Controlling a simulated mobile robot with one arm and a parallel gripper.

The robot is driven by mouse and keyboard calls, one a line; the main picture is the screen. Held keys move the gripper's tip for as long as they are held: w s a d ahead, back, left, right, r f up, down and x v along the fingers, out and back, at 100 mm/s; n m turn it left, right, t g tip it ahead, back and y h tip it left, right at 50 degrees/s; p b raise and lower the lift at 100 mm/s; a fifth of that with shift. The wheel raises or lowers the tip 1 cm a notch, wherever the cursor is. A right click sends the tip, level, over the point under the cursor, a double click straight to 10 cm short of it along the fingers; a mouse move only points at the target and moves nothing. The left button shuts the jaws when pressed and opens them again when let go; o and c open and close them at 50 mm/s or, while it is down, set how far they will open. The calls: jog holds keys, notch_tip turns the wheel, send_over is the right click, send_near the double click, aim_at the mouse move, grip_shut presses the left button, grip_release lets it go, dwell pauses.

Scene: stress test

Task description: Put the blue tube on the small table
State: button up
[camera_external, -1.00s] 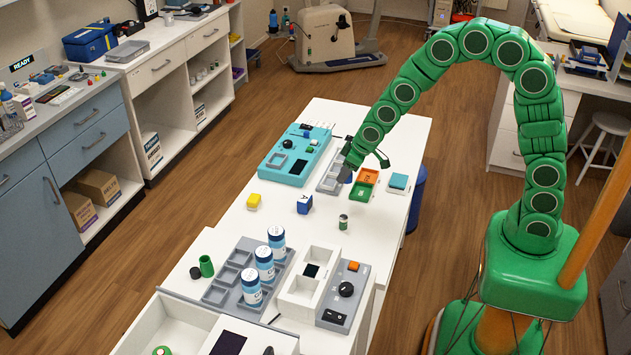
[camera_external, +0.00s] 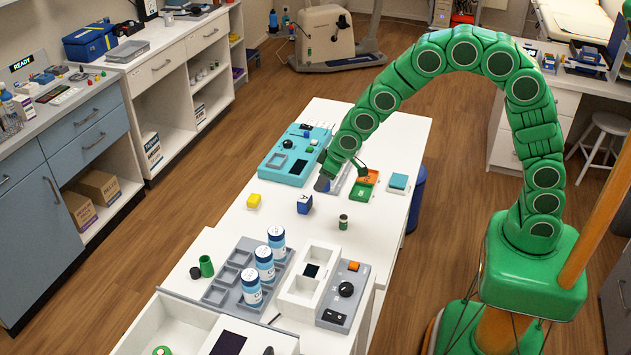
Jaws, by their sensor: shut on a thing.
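My gripper (camera_external: 323,184) is at the end of the green arm, low over the white table (camera_external: 405,135), just beyond the blue lettered cube. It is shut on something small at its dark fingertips. A bit of blue shows there, which fits the blue tube, but its shape is mostly hidden. I cannot tell which surface is the small table.
Blue-and-white canisters (camera_external: 265,263) stand in front.

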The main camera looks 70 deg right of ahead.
jog(key=w+a+r+n+y, duration=0.1)
jog(key=w+a+r, duration=0.25)
jog(key=a, duration=0.55)
jog(key=w+a+r+n, duration=0.25)
jog(key=w+a, duration=0.25)
jog(key=a, duration=0.3)
jog(key=s+a+r+n+y, duration=0.1)
jog(key=a+r, duration=0.2)
jog(key=a, duration=0.9)
jog(key=s+a+r+n, duration=0.2)
jog(key=a+r, duration=0.1)
jog(key=a, duration=0.9)
jog(key=shift+g, duration=0.4)
jog(key=shift+w+a+f, duration=0.9)
jog(key=shift+w+f, duration=0.3)
jog(key=shift+w, duration=0.45)
jog(key=shift+w+a+f, duration=0.95)
jog(key=shift+w+f, duration=0.3)
jog(key=shift+w, duration=0.45)
jog(key=shift+w+a+f, duration=0.9)
jog(key=shift+w+f, duration=0.3)
jog(key=shift+w, duration=0.45)
jog(key=shift+w+a+f, duration=0.25)
jog(key=shift+w+f, duration=0.15)
jog(key=shift+f, duration=0.05)
jog(key=shift+w+a+f, duration=0.2)
jog(key=shift+w+f, duration=0.2)
jog(key=shift+f, duration=0.15)
